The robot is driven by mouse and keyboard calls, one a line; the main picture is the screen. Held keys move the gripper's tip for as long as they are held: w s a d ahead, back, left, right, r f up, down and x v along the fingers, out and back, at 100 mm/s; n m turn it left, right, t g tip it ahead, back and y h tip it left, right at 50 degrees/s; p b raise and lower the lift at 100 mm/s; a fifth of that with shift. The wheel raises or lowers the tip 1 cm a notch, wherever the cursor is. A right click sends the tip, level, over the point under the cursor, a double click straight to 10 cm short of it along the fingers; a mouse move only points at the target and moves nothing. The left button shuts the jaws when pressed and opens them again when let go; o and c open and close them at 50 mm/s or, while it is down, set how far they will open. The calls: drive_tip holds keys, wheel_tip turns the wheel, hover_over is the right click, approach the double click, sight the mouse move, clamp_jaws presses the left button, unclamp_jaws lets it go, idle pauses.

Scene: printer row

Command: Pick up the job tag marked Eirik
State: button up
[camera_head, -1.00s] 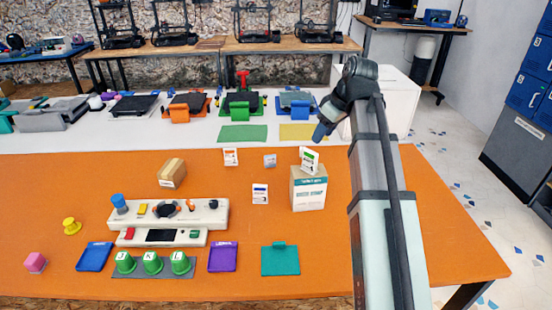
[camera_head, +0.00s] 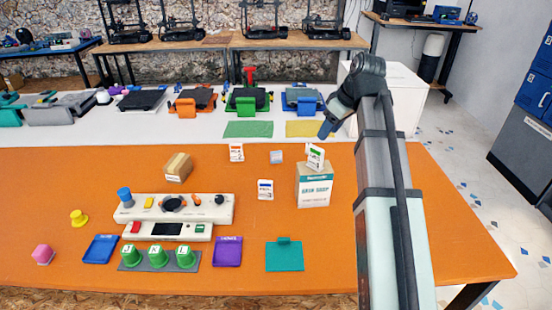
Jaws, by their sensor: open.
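Several small white job tags stand on the orange table. One with a red-orange mark (camera_head: 236,152) is at the back left, and a small grey-blue one (camera_head: 276,157) is to its right. One with a blue mark (camera_head: 265,189) stands nearer the front. One with a green mark (camera_head: 314,156) is on top of a cardboard box (camera_head: 314,190). Their names are too small to read, so I cannot tell which says Eirik. My gripper (camera_head: 326,130) is open, above and behind the green-marked tag, apart from all tags.
A white control panel (camera_head: 217,211), green cups (camera_head: 157,256), a blue tray (camera_head: 100,248), a purple tray (camera_head: 227,251) and a teal tray (camera_head: 284,255) are at the front. A small brown box (camera_head: 178,167) is behind the panel. The table's right side is mostly clear.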

drive_tip(key=w+a+f+n+g, duration=0.1)
drive_tip(key=w+a+f, duration=0.25)
drive_tip(key=a, duration=0.35)
drive_tip(key=n+g+h, duration=0.2)
drive_tip(key=n+h, duration=0.1)
drive_tip(key=n, duration=0.7)
hover_over(276, 152)
wheel_tip(276, 152, down, 10)
drive_tip(key=f, duration=0.8)
drive_tip(key=shift+s, duration=0.2)
drive_tip(key=shift+w+f, duration=0.15)
drive_tip(key=shift+f, duration=1.3)
drive_tip(key=shift+w+f, duration=0.1)
drive_tip(key=shift+f, duration=1.3)
drive_tip(key=shift+c, duration=0.3)
clamp_jaws()
